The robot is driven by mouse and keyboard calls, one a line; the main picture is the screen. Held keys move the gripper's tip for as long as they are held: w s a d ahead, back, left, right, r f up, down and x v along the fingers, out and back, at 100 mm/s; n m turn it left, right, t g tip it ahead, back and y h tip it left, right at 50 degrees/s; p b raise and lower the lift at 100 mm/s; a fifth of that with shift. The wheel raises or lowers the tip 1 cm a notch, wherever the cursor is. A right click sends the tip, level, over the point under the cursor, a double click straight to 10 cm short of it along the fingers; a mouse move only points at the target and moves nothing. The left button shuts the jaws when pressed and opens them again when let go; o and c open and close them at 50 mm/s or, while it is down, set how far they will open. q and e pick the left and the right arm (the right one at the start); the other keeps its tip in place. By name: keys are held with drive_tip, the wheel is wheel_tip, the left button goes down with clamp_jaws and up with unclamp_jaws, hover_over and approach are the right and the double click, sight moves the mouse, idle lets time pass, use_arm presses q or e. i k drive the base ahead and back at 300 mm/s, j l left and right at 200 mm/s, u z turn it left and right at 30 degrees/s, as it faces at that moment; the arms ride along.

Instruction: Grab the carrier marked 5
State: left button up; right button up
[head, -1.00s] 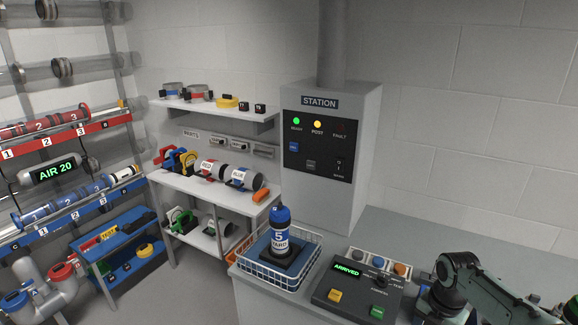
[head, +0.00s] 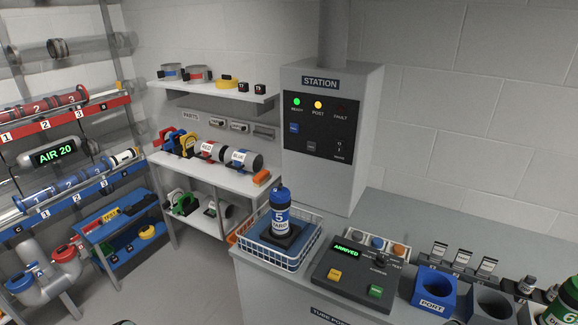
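The carrier marked 5 (head: 280,222), a blue and white cylinder with a dark cap, stands upright in the white wire basket (head: 262,258) on the counter. It rests on a dark pad inside the basket. Nothing of mine touches it. Neither of my grippers can be made out in the head view.
A control box (head: 345,281) showing ARRIVED stands right of the basket. A blue PORT holder (head: 428,297) and a green carrier marked 6 (head: 568,306) are farther right. The grey station cabinet (head: 365,130) rises behind. Shelves with parts (head: 215,180) stand at left.

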sight(281, 229)
drive_tip(key=z, duration=0.55)
drive_tip(key=j+z, duration=0.9)
drive_tip(key=z, duration=0.15)
drive_tip(key=j+z, duration=0.15)
drive_tip(key=j, duration=0.2)
drive_tip(key=k+j+z, duration=0.1)
drive_tip(key=j, duration=0.25)
drive_tip(key=k+j+z, duration=0.15)
drive_tip(key=j, duration=0.2)
